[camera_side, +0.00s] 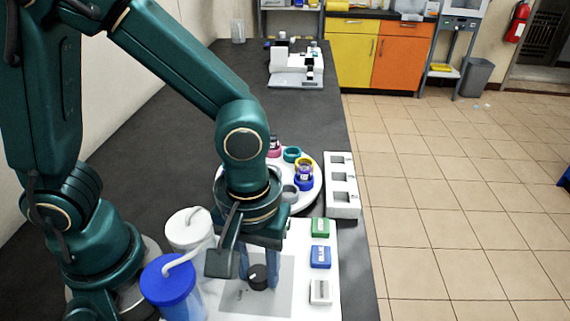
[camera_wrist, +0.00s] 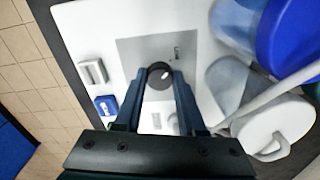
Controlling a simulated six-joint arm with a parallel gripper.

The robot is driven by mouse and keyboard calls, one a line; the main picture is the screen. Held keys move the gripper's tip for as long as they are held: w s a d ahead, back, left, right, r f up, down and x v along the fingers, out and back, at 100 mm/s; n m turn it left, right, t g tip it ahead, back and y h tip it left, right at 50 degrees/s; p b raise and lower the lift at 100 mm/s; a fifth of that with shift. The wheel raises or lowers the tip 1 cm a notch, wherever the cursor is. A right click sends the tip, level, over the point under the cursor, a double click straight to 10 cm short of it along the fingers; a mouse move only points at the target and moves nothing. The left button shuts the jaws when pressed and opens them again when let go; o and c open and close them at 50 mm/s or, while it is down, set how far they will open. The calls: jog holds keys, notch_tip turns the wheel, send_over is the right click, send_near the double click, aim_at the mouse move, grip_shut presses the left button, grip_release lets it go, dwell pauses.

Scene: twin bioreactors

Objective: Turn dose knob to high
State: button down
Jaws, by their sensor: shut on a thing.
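The black round dose knob (camera_side: 258,277) stands on a grey panel (camera_side: 272,303) set in the white base plate. In the wrist view the knob (camera_wrist: 158,69) shows a white mark on its top, off toward the right. My gripper (camera_side: 259,271) points straight down over the panel, with its blue fingers on either side of the knob. In the wrist view my gripper (camera_wrist: 159,76) is shut on the knob. A small label (camera_wrist: 177,52) is printed on the panel; I cannot read it. The fingers partly hide the knob's sides.
A blue-lidded vessel (camera_side: 170,283) and a white-lidded vessel (camera_side: 189,229) with tubes stand close left of my gripper. Green (camera_side: 320,227), blue (camera_side: 320,257) and white (camera_side: 320,292) blocks sit on the plate's right. A round carousel (camera_side: 311,175) and a white rack (camera_side: 342,187) stand behind.

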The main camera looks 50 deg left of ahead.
jog(key=shift+m, duration=0.3)
jog(key=m, duration=0.3)
jog(key=shift+m, duration=0.3)
jog(key=m, duration=0.4)
jog(key=shift+m, duration=0.3)
jog(key=m, duration=0.4)
jog(key=shift+m, duration=2.5)
jog(key=c, duration=0.5)
grip_release()
